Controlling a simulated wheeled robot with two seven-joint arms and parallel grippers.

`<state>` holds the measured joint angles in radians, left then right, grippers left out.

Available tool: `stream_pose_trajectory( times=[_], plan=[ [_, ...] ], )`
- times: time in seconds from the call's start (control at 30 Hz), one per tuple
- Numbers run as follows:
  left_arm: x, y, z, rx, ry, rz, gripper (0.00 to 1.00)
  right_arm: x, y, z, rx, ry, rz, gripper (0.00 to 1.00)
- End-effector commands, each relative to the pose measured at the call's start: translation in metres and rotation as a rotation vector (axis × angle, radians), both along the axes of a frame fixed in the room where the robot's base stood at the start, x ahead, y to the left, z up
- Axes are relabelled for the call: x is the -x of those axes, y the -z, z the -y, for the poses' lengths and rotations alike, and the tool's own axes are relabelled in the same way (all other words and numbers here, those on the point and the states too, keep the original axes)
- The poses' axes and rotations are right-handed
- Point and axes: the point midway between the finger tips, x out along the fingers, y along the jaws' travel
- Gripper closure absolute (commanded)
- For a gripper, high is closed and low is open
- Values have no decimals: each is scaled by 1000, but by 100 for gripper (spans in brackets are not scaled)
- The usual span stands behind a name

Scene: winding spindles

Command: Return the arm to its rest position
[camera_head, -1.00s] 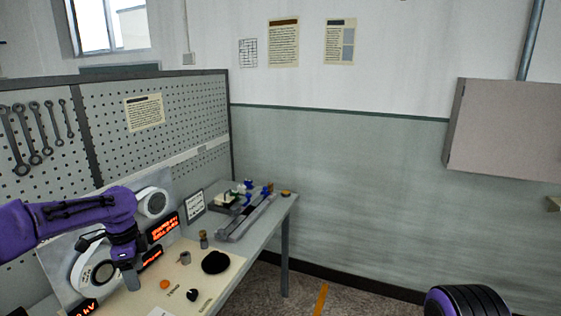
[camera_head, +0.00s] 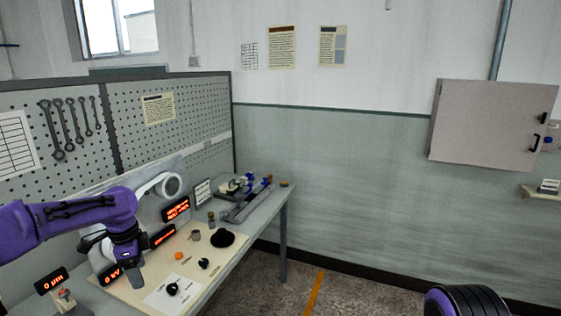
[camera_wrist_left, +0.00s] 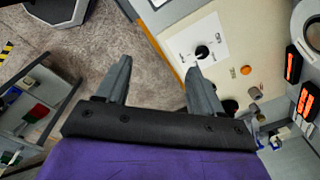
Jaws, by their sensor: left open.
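My left arm is purple and comes in from the left in the head view. My left gripper (camera_head: 134,277) hangs near the left side of the cream panel (camera_head: 150,275) on the workbench. In the left wrist view the left gripper (camera_wrist_left: 158,85) shows two grey fingers spread wide apart, with floor and a bench edge beyond them. Nothing is between the fingers. The rounded purple and black part at the lower right of the head view shows no gripper. My right gripper is not seen.
The panel carries a black knob (camera_head: 172,289), an orange button (camera_head: 179,255) and a black round pad (camera_head: 222,238). Red displays (camera_head: 176,209) stand behind. A pegboard (camera_head: 170,125) backs the bench. A grey cabinet (camera_head: 485,125) hangs on the right wall. Floor right of the bench is clear.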

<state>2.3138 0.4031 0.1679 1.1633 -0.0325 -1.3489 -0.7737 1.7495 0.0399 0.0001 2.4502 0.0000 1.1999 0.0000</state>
Motion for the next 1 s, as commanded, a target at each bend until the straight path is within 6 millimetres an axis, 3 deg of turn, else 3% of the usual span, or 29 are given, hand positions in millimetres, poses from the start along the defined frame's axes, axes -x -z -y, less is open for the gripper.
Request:
stream_pose_trajectory(
  times=[0.17, 0.37, 0.57, 0.67, 0.77, 0.87, 0.9, 1.0],
  plan=[
    [-15, -1, 3, 50, -124, 95, 33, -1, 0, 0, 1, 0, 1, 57],
    [-34, 8, 20, 139, -291, 207, 33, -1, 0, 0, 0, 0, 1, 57],
    [-50, 34, 49, 277, -533, 329, 33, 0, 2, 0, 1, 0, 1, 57],
    [-49, 68, 68, 360, -701, 380, 33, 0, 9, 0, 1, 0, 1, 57],
    [-33, 125, 88, 451, -925, 422, 33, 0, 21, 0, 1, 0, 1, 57],
    [7, 199, 100, 512, -1188, 459, 33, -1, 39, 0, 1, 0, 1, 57],
    [30, 229, 101, 523, -1292, 474, 33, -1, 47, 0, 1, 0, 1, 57],
    [96, 292, 97, 511, -1509, 512, 33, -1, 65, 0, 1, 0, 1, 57]
  ],
)
